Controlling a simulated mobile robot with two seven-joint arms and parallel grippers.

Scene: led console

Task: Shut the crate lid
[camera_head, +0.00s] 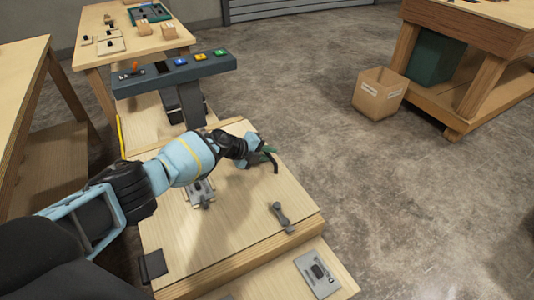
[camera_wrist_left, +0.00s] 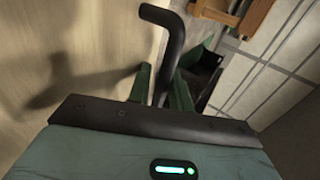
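My left gripper (camera_head: 268,156) reaches over the far right part of a pale wooden panel (camera_head: 230,235). Its green fingers stand on either side of a black bent bar (camera_wrist_left: 172,35), close against it, in the left wrist view. The bar's hooked end (camera_head: 275,165) shows beyond the fingers in the head view. I cannot tell what the bar is fixed to. No open crate is clearly visible, and I cannot tell whether the wooden panel is the crate lid. My right gripper is not in view.
A grey lever fitting (camera_head: 281,216) and a metal latch (camera_head: 200,193) sit on the panel. A console with coloured buttons (camera_head: 175,72) stands behind. A cardboard box (camera_head: 379,94) is on the floor near a workbench (camera_head: 470,35). The floor at right is clear.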

